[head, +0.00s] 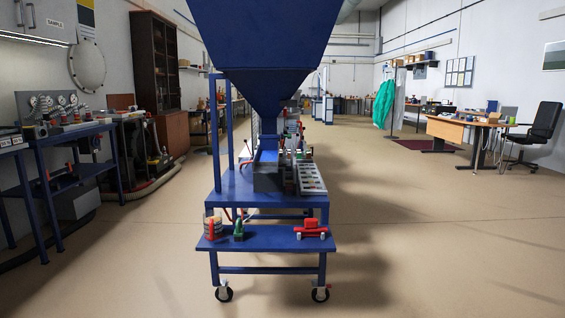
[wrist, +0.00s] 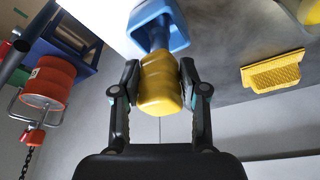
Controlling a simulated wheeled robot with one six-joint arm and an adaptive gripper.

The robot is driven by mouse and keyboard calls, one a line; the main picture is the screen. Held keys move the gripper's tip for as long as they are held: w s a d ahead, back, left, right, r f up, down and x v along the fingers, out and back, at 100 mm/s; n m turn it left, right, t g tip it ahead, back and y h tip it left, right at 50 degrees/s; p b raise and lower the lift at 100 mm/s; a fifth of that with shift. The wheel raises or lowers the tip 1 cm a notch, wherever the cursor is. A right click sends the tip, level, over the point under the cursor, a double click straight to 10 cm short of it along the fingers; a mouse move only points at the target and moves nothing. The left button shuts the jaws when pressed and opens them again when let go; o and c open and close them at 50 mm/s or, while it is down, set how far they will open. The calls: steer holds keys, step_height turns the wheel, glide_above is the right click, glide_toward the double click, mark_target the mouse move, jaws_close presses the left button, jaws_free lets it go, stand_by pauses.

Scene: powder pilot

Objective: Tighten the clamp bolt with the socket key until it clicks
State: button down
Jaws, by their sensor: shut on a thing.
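My gripper (wrist: 160,88) shows in the wrist view, with its two black fingers closed on the sides of a yellow handle (wrist: 160,82). A blue neck and a wider, hollow-looking blue end (wrist: 157,22) continue from the handle, away from the gripper. I cannot tell from its shape whether this tool is the socket key. I cannot make out the clamp bolt in either view. My gripper does not show in the head view.
In the head view, a blue hopper (head: 265,40) hangs over a blue wheeled frame (head: 266,243). A red device (head: 312,229) sits on its lower shelf. The wrist view shows an orange drum (wrist: 50,80) and a yellow ribbed block (wrist: 271,73).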

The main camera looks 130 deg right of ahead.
steer(key=shift+r+p, duration=0.85)
steer(key=shift+r, duration=2.3)
steer(key=shift+s, duration=0.15)
